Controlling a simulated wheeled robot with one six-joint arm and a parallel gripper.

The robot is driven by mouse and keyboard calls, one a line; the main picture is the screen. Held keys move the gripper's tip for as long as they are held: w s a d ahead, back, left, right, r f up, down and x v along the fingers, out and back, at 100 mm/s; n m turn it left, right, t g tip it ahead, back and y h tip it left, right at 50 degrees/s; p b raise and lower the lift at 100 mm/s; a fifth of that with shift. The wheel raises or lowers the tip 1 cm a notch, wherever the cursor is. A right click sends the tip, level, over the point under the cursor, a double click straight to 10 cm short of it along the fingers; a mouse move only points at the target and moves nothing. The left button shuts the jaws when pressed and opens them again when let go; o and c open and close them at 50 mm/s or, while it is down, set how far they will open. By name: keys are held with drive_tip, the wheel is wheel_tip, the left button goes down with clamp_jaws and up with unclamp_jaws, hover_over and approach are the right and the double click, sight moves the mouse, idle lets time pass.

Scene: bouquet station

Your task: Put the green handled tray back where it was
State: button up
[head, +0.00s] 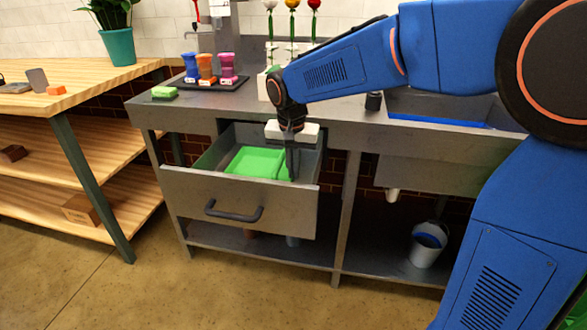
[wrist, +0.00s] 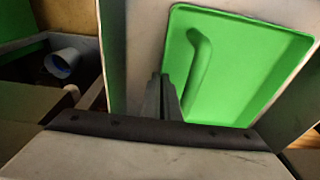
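The green tray (head: 252,161) lies inside the pulled-out drawer (head: 236,202) of the metal counter. In the wrist view the tray (wrist: 252,72) shows its raised rim and a curved green handle (wrist: 201,62).
Blue, orange and pink vases (head: 206,68) and a green sponge (head: 164,93) stand on the counter (head: 230,101), with flowers behind. A sink (head: 440,106) is at the right. A bucket (head: 428,245) stands on the lower shelf. A wooden shelf unit (head: 75,100) is left; the floor in front is clear.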

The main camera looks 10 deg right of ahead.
drive_tip(key=o, duration=0.4)
drive_tip(key=shift+o, duration=0.2)
wheel_tip(320, 180, up, 12)
drive_tip(key=s, duration=0.1)
drive_tip(key=shift+s+a, duration=0.3)
drive_tip(key=shift+s, duration=0.1)
drive_tip(key=s+d+f+n+t, duration=0.1)
drive_tip(key=s+d+f, duration=0.3)
drive_tip(key=s, duration=0.5)
drive_tip(key=s+d+f+n+t, duration=0.1)
drive_tip(key=s+d+f, duration=0.3)
drive_tip(key=s+d, duration=0.5)
drive_tip(key=s+d+f+n+t, duration=0.1)
drive_tip(key=s+d+f+n, duration=0.1)
drive_tip(key=s+d+f, duration=0.2)
drive_tip(key=s+d, duration=0.3)
drive_tip(key=s, duration=0.2)
drive_tip(key=shift+s+f+y, duration=0.25)
drive_tip(key=shift+s+y, duration=0.05)
drive_tip(key=shift+s, duration=0.05)
